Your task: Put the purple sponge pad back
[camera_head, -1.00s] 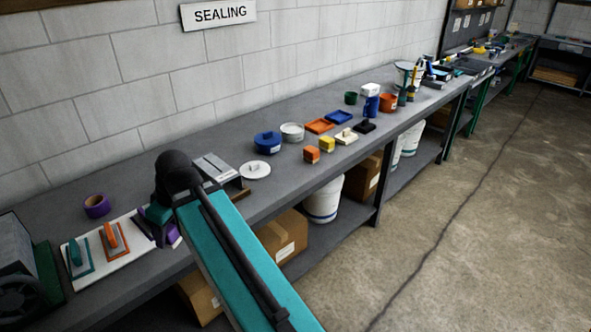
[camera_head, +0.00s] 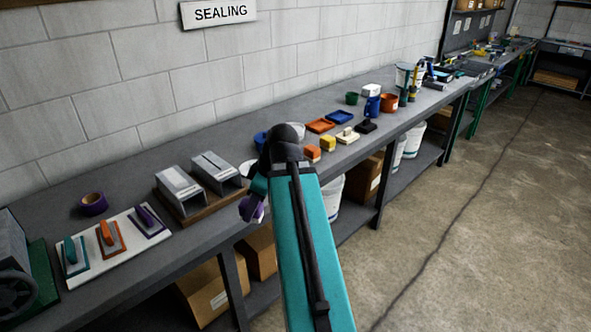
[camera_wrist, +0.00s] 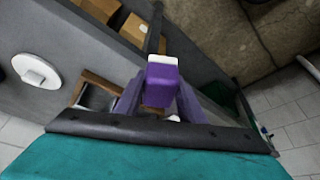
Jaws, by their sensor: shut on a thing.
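The purple sponge pad (camera_wrist: 161,85) is a small purple block with a white end face. My gripper (camera_wrist: 160,98) is shut on it, with a finger at each side in the wrist view. In the head view my gripper (camera_head: 251,207) is at the front edge of the bench, right of the metal box-shaped parts, and the pad is hard to tell from the fingers. An orange block (camera_head: 312,152) and a yellow block (camera_head: 328,143) of similar size sit on the bench farther right, apart from my gripper.
A white board (camera_head: 90,262) holds teal, orange and purple floats at left, with a purple tape roll (camera_head: 93,204) behind. Two metal box parts stand on a brown tray (camera_head: 180,212). A blue tray (camera_head: 340,118) and orange tray (camera_head: 320,125) lie behind the blocks. Open floor is at right.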

